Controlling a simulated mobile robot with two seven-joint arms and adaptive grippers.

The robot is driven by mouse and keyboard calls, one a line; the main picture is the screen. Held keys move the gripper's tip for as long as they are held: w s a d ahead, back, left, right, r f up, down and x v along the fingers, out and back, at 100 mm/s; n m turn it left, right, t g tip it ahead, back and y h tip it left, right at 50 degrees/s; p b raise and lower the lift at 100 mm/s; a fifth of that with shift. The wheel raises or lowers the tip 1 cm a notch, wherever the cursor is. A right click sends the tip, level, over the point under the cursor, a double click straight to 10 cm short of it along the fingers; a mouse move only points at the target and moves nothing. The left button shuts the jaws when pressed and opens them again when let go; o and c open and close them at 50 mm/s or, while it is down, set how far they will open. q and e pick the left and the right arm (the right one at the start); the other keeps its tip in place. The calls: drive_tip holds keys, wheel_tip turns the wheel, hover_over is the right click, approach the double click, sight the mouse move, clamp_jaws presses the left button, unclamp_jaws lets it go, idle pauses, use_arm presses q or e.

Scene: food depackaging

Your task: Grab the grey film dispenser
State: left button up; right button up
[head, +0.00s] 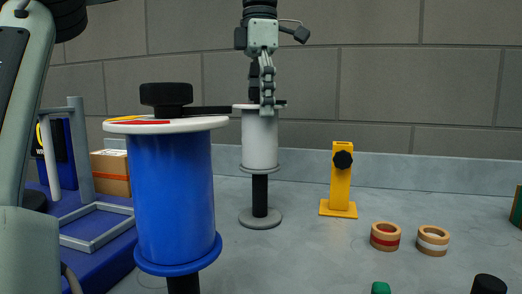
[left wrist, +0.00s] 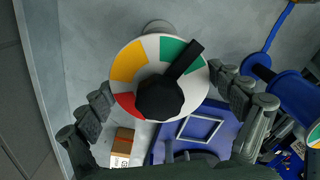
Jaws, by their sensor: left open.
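The grey film dispenser (head: 260,140) is a pale grey roll upright on a black post with a round grey base. In the left wrist view its top disc (left wrist: 125,65) has green, yellow and red segments and a black crank knob (left wrist: 160,97). My left gripper (head: 267,101) points down at the dispenser's top, its fingers overlapping the rim in the head view. In the left wrist view the open gripper (left wrist: 160,82) has its fingers on either side of the disc. I cannot tell whether they touch it. My right gripper is out of view.
A blue film dispenser (head: 175,190) stands close in front, left of the grey one, and also shows in the left wrist view (left wrist: 300,97). A yellow stand (head: 341,180) and two tape rolls (head: 385,236) (head: 432,240) are to the right. A cardboard box (head: 110,172) is behind left.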

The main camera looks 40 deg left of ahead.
sight(260, 136)
use_arm(q)
wheel_tip(260, 136, down, 6)
drive_tip(key=shift+r, duration=0.1)
drive_tip(key=c, duration=1.4)
